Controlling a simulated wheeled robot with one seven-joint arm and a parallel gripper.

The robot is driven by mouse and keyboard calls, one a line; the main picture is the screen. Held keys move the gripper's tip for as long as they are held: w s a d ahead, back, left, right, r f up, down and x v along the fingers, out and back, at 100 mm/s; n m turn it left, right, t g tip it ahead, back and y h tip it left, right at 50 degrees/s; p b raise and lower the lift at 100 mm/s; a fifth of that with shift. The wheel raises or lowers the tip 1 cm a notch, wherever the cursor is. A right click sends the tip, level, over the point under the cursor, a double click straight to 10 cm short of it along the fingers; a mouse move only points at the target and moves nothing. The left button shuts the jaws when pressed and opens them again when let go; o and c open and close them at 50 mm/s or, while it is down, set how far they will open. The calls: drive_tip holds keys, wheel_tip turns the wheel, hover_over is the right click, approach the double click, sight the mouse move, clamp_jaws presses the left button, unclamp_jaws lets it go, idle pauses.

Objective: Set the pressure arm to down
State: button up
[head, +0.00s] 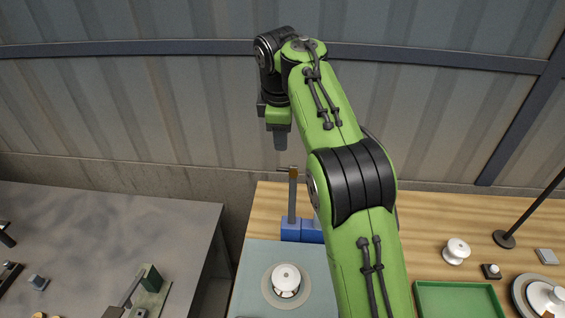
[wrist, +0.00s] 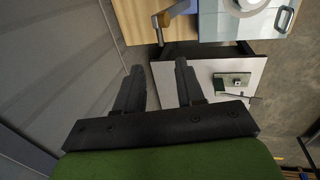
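The pressure arm (head: 293,200) is a grey bar standing upright from a blue base (head: 291,229), with a brown grip at its top. In the wrist view the pressure arm (wrist: 176,10) shows at the top edge, its orange-brown end beyond my fingertips. My gripper (head: 280,143) points down and appears just above and left of the bar's top in the head view; its depth gap is hard to judge. In the wrist view my gripper (wrist: 157,76) has its two dark fingers apart with nothing between them. My green arm partly hides the blue base.
A white insulator piece (head: 286,279) sits on a pale blue plate (head: 252,262) before the base. A green tray (head: 458,290), a white insulator (head: 456,251) and a black stand (head: 504,239) are at right. A grey table (head: 110,235) with fixtures is at left.

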drive_tip(key=b+x, duration=0.2)
drive_tip(key=x, duration=0.9)
drive_tip(key=shift+f, duration=0.4)
drive_tip(key=shift+c, duration=0.5)
clamp_jaws()
